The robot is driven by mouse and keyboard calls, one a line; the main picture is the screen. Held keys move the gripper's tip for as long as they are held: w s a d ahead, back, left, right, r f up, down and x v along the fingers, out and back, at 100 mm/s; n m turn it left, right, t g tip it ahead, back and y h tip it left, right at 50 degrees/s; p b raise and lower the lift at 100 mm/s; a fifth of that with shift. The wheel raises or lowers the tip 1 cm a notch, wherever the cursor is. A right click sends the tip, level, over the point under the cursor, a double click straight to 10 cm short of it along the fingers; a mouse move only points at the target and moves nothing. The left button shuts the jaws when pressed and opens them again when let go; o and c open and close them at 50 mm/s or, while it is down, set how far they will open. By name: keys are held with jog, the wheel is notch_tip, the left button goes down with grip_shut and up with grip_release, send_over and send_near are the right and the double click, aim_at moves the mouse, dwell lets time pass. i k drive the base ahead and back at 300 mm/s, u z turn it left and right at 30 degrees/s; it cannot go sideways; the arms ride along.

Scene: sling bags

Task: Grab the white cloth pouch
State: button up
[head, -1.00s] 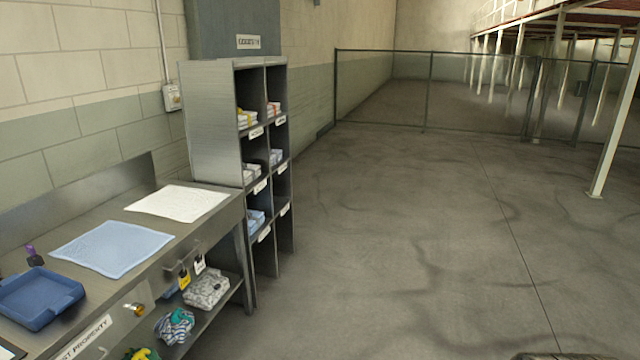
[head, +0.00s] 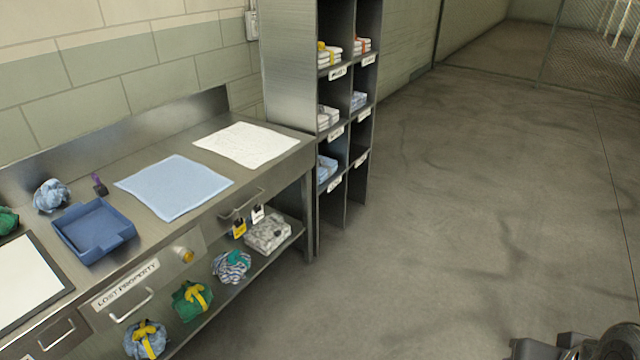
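I cannot make out a white cloth pouch for certain. A flat white speckled cloth (head: 247,144) lies on the right end of the steel bench. A grey-and-white patterned bundle (head: 268,234) sits on the lower shelf under it. White folded bundles, one with a yellow band (head: 329,54), one with a red band (head: 361,46) and a plainer one (head: 327,117), are in the rack's compartments. My gripper's fingers are not in view; only dark parts, apparently of my own body, show at the bottom right.
The bench (head: 165,237) holds a flat blue cloth (head: 174,186), a blue tray (head: 93,230) and a crumpled blue cloth (head: 51,195). Striped (head: 231,266), green (head: 192,301) and blue (head: 146,340) bundles lie below. The steel rack (head: 288,75) stands beyond. Floor to the right is clear.

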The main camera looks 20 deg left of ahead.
aim_at(265, 248)
jog(key=u, duration=0.3)
jog(key=i, duration=1.5)
jog(key=u, duration=0.95)
jog(key=i, duration=0.55)
jog(key=u, duration=1)
jog(key=i, duration=1.05)
jog(key=u, duration=0.35)
